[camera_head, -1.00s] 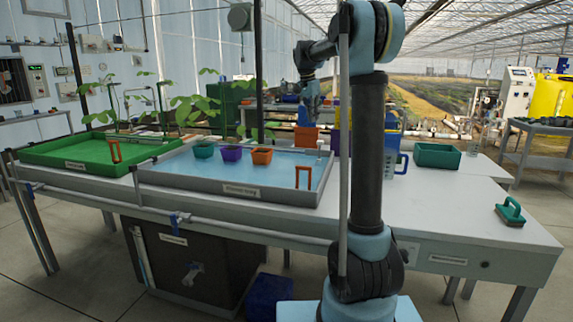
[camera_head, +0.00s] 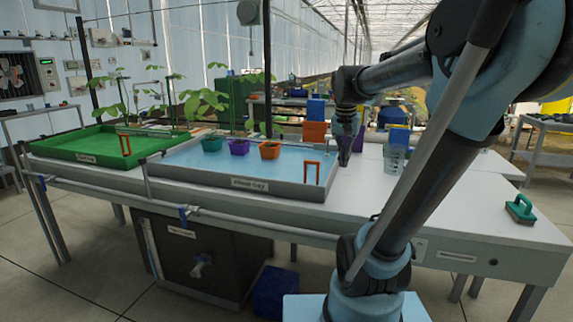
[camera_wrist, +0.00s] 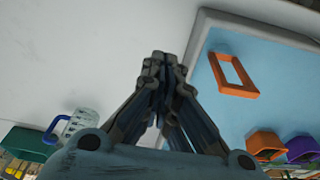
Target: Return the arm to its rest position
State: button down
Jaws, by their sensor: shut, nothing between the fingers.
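My gripper (camera_head: 345,157) hangs pointing down over the white table (camera_head: 400,224), just right of the blue tray (camera_head: 185,179). In the wrist view its fingertips (camera_wrist: 160,62) meet and nothing shows between them. My arm leans to the right and reaches back over the table in the head view. How high the fingertips are above the table is hard to tell.
The blue tray holds teal, purple (camera_head: 238,147) and orange (camera_head: 269,150) pots and has an orange handle frame (camera_head: 311,171). A green tray (camera_head: 95,146) lies left. A clear jug (camera_head: 394,158) stands near my arm. A teal scrubber (camera_head: 520,209) lies right, with bare table around it.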

jog(key=s+f+n, duration=0.4)
jog(key=s+f, duration=1.3)
jog(key=f, duration=0.1)
jog(key=shift+s+y, duration=0.35)
jog(key=shift+y, duration=0.05)
jog(key=shift+w+a+f, duration=0.1)
jog(key=shift+w+f, duration=0.05)
jog(key=shift+w, duration=0.3)
